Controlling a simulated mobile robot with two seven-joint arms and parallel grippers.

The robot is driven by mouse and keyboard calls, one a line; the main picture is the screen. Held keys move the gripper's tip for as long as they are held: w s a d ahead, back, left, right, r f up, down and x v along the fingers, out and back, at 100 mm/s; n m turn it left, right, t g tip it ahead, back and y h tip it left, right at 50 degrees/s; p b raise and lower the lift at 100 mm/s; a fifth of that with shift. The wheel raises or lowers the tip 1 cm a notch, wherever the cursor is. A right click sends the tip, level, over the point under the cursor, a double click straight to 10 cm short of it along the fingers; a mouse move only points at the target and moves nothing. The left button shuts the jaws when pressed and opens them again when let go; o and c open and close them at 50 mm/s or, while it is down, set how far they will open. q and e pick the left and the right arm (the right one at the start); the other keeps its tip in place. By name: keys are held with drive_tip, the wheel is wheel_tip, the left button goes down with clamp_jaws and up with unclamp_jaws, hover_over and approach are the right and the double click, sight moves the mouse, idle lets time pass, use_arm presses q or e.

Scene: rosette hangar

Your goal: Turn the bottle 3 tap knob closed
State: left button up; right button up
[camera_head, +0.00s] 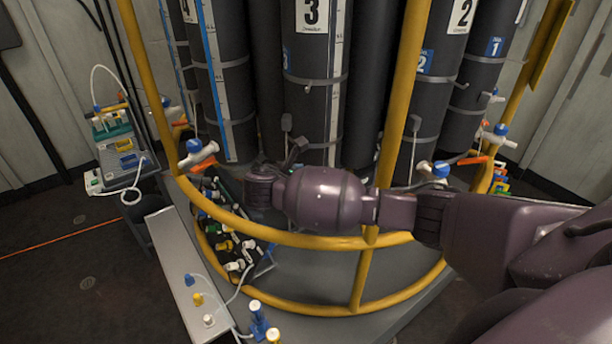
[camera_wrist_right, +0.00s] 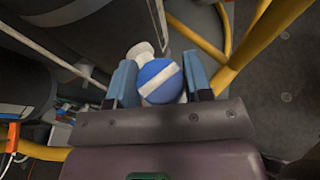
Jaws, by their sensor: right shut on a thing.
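Bottle 3 (camera_head: 312,60) is a tall dark cylinder with a white "3" label, upright in the middle of the head view. My right arm crosses in front of its lower part and hides its tap there. In the right wrist view my right gripper (camera_wrist_right: 160,82) has its blue fingers on both sides of a round blue tap knob (camera_wrist_right: 158,76) with a white stripe across its face. It is shut on this knob. A white tap part (camera_wrist_right: 139,50) shows just behind the knob. My left gripper is in neither view.
A yellow rail (camera_head: 330,241) rings the rosette, with yellow uprights beside the bottles. Other blue-and-white taps stand at left (camera_head: 197,153) and right (camera_head: 497,134). A sample rack (camera_head: 232,240) sits inside the rail. A grey bench (camera_head: 190,272) stands at the front left.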

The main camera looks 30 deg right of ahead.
drive_tip(key=shift+m+g+h, duration=0.4)
drive_tip(key=shift+m+g, duration=0.2)
drive_tip(key=o, duration=0.9)
drive_tip(key=shift+v, duration=5.35)
drive_tip(key=shift+r, duration=0.1)
